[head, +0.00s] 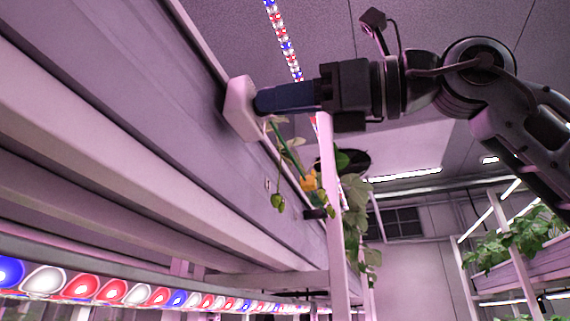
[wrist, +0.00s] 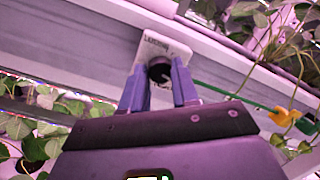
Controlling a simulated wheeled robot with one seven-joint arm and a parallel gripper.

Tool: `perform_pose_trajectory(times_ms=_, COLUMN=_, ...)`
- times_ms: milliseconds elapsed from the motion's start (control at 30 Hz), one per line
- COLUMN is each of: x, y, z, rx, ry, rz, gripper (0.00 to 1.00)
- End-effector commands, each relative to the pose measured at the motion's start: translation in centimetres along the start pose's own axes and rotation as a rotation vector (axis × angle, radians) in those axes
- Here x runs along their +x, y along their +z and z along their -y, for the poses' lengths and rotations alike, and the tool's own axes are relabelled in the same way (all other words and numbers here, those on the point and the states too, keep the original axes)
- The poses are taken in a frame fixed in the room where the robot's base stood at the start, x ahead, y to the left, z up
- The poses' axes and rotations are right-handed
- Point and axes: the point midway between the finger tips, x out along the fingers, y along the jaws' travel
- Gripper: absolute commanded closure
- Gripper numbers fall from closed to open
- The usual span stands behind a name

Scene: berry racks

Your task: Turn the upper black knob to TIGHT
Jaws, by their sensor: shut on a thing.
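The upper black knob (wrist: 159,71) sits on a white plate (wrist: 165,47) fixed to the side of the long rack beam. The plate carries a short dark label, too blurred to read, and the knob's setting cannot be made out. My gripper (head: 262,99) reaches in from the right in the head view, its blue fingers against the white plate (head: 239,108). In the wrist view the two fingers stand on either side of the knob and are shut on it. In the head view the fingers and plate hide the knob.
A green stick (head: 288,150) with an orange clip (head: 308,181) and hanging leaves is close below my gripper. A white post (head: 331,200) stands just beyond. LED strips run below the beam (head: 130,130) and overhead. Another planted rack (head: 520,265) is at the right.

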Motion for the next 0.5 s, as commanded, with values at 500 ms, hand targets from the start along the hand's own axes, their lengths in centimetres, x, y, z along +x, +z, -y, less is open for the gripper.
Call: perform_pose_trajectory(times_ms=500, x=0.00, y=-0.20, z=-0.01, rx=0.060, ry=-0.006, rz=-0.009, gripper=1.00)
